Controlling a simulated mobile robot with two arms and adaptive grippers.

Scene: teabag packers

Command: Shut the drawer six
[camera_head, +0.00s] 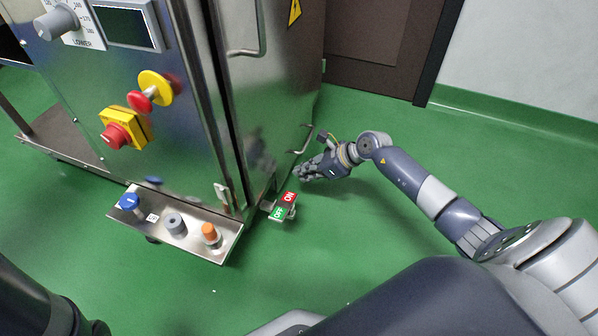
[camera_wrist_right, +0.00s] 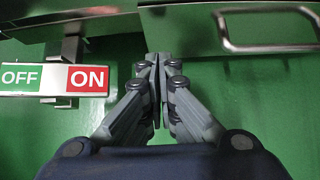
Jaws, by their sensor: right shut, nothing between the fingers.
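A low metal front with a bar handle (camera_head: 303,140) is on the side of the steel machine; I see no number on it, so I cannot tell if it is drawer six. In the right wrist view this metal front (camera_wrist_right: 190,32) spans the top right, with its handle (camera_wrist_right: 268,47) to the right of my fingers. My right gripper (camera_head: 299,172) is shut and empty, low beside the machine. In the wrist view its fingertips (camera_wrist_right: 159,60) are at the front's lower edge; contact is unclear. How far the drawer is out is unclear. My left gripper is not in view.
A red and green ON/OFF plate (camera_head: 284,206) sticks out near the machine's lower corner, left of my fingers in the wrist view (camera_wrist_right: 55,79). A small metal shelf with knobs (camera_head: 190,240) juts out in front. Green floor (camera_head: 390,230) is clear to the right.

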